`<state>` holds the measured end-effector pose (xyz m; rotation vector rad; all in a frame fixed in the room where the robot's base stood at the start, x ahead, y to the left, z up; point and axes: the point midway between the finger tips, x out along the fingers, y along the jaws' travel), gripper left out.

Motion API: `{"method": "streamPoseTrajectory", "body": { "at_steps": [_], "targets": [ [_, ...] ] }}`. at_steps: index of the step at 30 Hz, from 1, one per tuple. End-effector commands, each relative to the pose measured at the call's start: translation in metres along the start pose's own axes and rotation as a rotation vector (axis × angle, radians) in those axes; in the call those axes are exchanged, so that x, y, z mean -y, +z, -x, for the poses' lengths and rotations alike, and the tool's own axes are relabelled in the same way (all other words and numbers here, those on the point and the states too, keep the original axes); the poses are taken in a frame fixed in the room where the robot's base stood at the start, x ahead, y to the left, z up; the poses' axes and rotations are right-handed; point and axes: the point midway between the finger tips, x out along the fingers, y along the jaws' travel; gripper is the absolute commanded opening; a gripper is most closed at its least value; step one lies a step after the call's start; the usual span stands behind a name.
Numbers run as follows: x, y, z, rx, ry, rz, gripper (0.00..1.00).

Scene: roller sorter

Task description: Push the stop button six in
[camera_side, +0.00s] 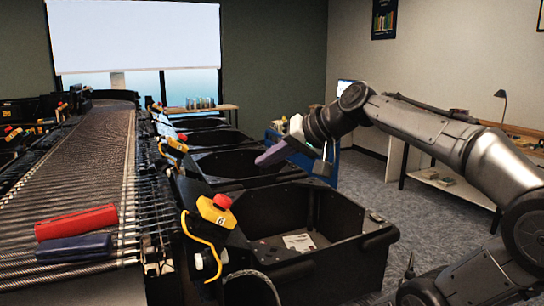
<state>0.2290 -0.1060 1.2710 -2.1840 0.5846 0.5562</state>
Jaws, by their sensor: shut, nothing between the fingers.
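The stop button six (223,201) is a red mushroom cap on a yellow box (216,212) marked 6. It stands at the near end of the sorter's right edge, with a yellow loop hanging below it. My gripper (262,160) is shut and empty, up and to the right of the button, above the black bins. It is clearly apart from the button. Its fingers point left and slightly down. How far the button cap stands out from its box is hard to tell at this size.
The roller conveyor (85,165) fills the left, with a red case (76,222) and a dark blue case (74,249) on it. A large black bin (345,238) stands right of the button. More stop buttons, such as one farther back (183,137), line the edge.

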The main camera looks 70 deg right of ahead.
Motion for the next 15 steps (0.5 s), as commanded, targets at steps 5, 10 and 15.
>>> {"method": "streamPoseTrajectory", "body": {
  "at_steps": [5, 10, 15],
  "targets": [
    [0.0009, -0.0007, 0.0103, -0.005, -0.001, 0.001, 0.00],
    [0.0013, -0.0002, 0.0125, -0.003, -0.002, 0.003, 0.00],
    [0.0013, -0.0002, 0.0124, -0.003, -0.002, 0.003, 0.00]
  ]
}}
